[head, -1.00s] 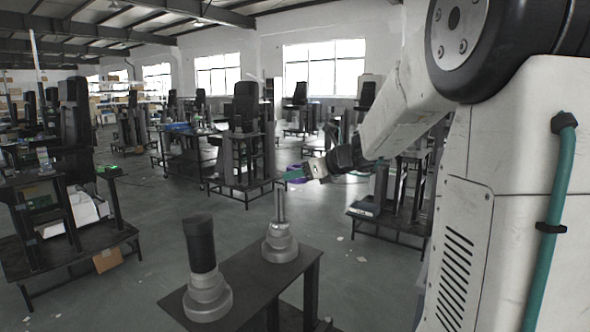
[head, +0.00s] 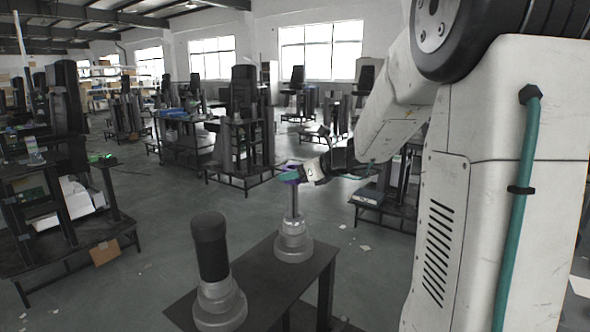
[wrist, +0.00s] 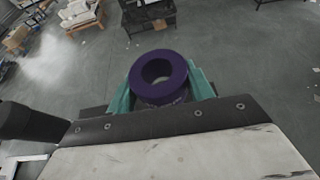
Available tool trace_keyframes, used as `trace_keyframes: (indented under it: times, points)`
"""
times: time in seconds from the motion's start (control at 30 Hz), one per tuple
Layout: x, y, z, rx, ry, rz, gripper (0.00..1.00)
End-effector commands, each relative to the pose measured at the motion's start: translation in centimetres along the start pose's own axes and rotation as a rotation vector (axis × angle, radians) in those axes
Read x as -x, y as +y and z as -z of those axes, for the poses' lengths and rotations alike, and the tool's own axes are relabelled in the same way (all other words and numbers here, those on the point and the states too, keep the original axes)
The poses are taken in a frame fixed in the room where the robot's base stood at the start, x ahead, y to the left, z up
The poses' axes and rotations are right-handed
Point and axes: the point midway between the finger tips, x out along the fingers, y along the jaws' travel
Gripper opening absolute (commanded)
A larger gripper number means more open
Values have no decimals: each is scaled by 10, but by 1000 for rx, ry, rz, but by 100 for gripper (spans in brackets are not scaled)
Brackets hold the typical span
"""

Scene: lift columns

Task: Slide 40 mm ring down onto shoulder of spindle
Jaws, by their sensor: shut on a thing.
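The purple ring (head: 291,170) is held level between the teal fingers of my gripper (head: 292,176). In the wrist view the ring (wrist: 158,92) lies between both fingers, its hole facing up toward the camera. The spindle (head: 294,240) is a slim upright metal post on a wide stepped grey base. In the head view the ring lines up with the top of the post, well above the shoulder. Whether the post tip is inside the ring's hole I cannot tell. The wrist view shows no clear post through the hole.
The spindle stands on a dark table (head: 262,278). To its left is a black-topped column (head: 211,245) on a similar grey base; a dark cylinder (wrist: 30,125) shows at the wrist view's left edge. Other workbenches stand behind, with open floor between.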

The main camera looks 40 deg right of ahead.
Motion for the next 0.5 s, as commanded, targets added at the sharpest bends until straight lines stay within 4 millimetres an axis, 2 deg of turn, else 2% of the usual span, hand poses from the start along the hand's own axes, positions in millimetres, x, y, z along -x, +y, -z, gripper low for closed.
trace_keyframes:
  times: [0.5]
  points:
    - [-10, 0, 24, -2, 0, 0, 23]
